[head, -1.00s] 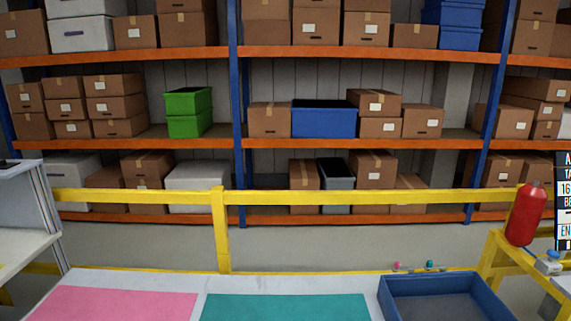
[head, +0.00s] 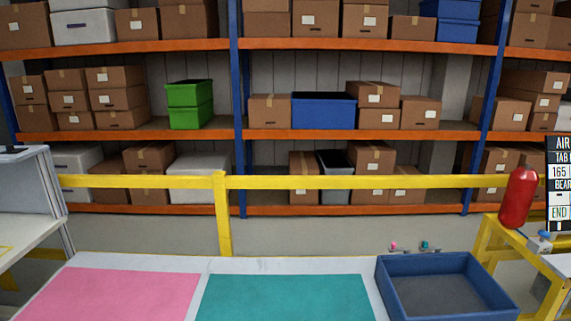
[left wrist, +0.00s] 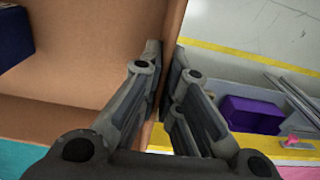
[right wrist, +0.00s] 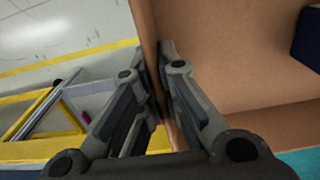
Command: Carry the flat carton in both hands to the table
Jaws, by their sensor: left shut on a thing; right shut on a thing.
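The brown carton (left wrist: 90,60) shows in the left wrist view, with its thin wall between the fingers of my left gripper (left wrist: 165,62). The right wrist view shows the carton (right wrist: 230,55) too, with another wall between the fingers of my right gripper (right wrist: 153,60). Both grippers are shut on the carton. Its inside looks open, and a dark blue thing (left wrist: 14,38) shows at the edge of the left wrist view. The head view shows neither gripper nor carton. There the white table (head: 230,265) is at the bottom, with a pink mat (head: 115,292) and a teal mat (head: 285,298).
A blue tray (head: 388,292) stands on the table at the right. Behind the table runs a yellow rail (head: 400,182), then tall shelving (head: 360,134) with boxes. A red cylinder (head: 518,198) stands on a yellow stand at the right. A grey bench (head: 30,235) is at the left.

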